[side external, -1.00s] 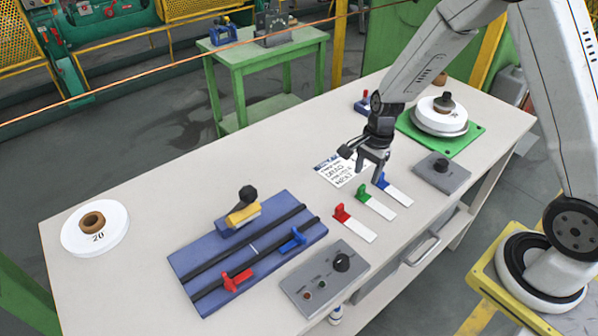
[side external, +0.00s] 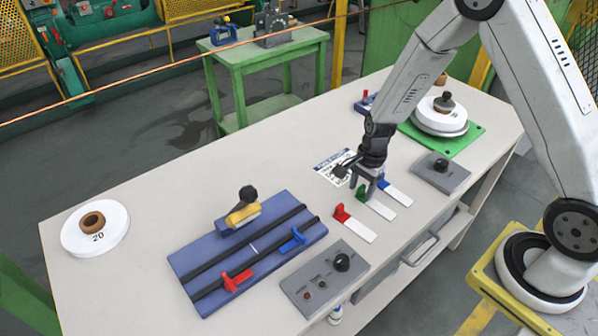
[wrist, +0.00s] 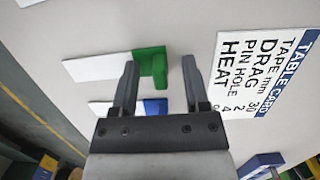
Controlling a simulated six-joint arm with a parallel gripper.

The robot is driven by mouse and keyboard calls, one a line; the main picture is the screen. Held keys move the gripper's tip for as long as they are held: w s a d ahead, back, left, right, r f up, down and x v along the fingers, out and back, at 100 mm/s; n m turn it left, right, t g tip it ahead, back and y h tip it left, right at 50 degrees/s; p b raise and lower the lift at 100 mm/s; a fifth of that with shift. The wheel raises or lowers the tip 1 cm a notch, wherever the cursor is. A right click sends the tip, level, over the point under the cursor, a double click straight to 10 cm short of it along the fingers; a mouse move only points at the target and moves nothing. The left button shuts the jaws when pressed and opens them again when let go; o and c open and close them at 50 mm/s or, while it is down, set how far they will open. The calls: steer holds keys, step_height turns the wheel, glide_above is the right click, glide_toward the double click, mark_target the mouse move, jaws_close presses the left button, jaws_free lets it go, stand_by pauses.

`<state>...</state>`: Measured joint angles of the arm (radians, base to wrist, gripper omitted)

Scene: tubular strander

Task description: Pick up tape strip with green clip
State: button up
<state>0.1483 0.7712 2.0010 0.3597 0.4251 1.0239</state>
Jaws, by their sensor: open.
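The tape strip with the green clip (side external: 377,206) lies on the table between the red-clip strip and the blue-clip strip. In the wrist view its green clip (wrist: 152,66) shows near the fingertips, and its white strip (wrist: 95,66) runs left. My gripper (side external: 368,187) is open and low over the strips, partly hiding the green clip in the side view. In the wrist view its fingers (wrist: 160,72) point at the green clip, one on each side of it. Whether they are down at clip height, I cannot tell.
The red-clip strip (side external: 357,226) and blue-clip strip (side external: 397,194) lie close on either side. A printed table card (side external: 329,167) lies behind. A grey button box (side external: 322,281) and a blue board (side external: 243,262) are to the left; a grey knob block (side external: 441,174) is to the right.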

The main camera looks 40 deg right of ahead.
mark_target(375, 207)
jaws_close()
steer(key=shift+r, duration=0.2)
stand_by(0.4)
steer(key=shift+r, duration=0.8)
steer(key=s+r, duration=1.1)
steer(key=s, duration=0.3)
steer(key=shift+a, duration=0.45)
